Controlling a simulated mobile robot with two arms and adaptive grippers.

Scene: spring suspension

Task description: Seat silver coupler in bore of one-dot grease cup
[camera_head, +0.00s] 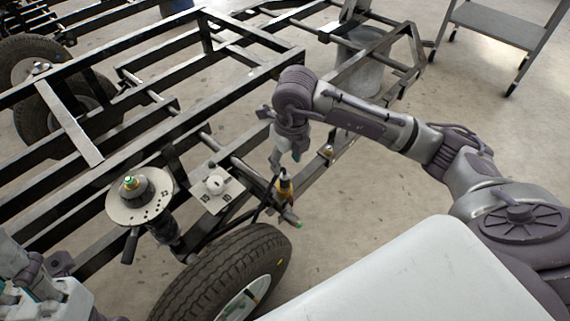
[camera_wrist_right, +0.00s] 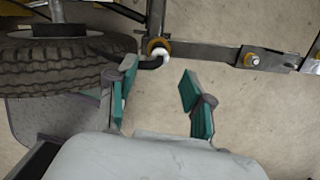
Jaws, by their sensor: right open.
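I cannot make out a one-dot mark on any part. My right gripper (camera_head: 284,160) is open and empty just above a yellow-and-black part (camera_head: 285,186).
A black tubular frame (camera_head: 75,205) fills the left and middle. A tyre (camera_head: 215,275) stands at the bottom, and it also shows in the right wrist view (camera_wrist_right: 60,65). A grey bucket (camera_head: 360,70) and a shelf cart (camera_head: 500,25) stand behind.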

